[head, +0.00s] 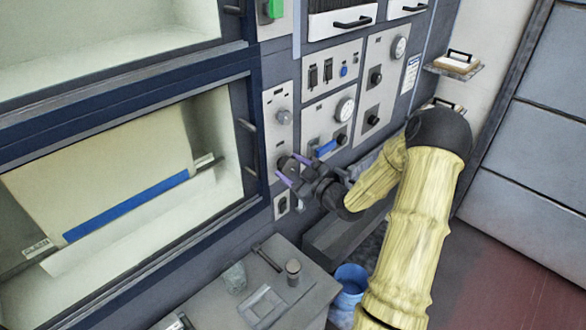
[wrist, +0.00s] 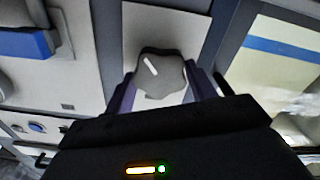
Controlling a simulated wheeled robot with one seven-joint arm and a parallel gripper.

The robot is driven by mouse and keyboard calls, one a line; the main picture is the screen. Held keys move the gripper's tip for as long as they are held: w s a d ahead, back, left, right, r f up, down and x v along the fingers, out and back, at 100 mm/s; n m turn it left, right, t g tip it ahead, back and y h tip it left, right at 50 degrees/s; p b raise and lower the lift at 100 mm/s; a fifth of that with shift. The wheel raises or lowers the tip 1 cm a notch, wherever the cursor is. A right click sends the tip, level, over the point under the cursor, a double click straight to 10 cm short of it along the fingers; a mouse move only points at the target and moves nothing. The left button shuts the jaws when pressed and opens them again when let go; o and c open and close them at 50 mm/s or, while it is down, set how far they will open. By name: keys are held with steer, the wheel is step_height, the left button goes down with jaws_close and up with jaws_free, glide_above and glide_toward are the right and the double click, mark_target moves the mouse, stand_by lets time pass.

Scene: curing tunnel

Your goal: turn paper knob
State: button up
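A grey lobed knob (wrist: 160,76) with a white pointer line sits on a pale panel plate in the wrist view. Its pointer leans to the upper left. My gripper (wrist: 162,92) has its purple fingers on either side of this knob, open around it; I cannot tell whether they touch it. In the head view my gripper (head: 291,169) reaches the lower part of the narrow left panel, and the knob there is mostly hidden by it. I cannot read a label naming the paper knob.
Another round knob (head: 283,117) is higher on the same panel. A blue handle (head: 326,148) and a gauge (head: 344,110) are just right. A grey bench (head: 215,307) and a blue bucket (head: 350,286) stand below.

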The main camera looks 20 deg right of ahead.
steer(key=shift+f, duration=0.1)
steer(key=shift+c, duration=0.4)
steer(key=shift+d, duration=0.15)
steer(key=shift+m, duration=0.4)
steer(key=m, duration=0.5)
steer(key=shift+f+m, duration=0.1)
steer(key=shift+m, duration=0.3)
steer(key=m+p, duration=0.2)
steer(key=m, duration=0.2)
steer(key=shift+m, duration=0.3)
steer(key=shift+s+f+m+p, duration=0.15)
steer(key=shift+m+p, duration=0.25)
steer(key=shift+m, duration=1)
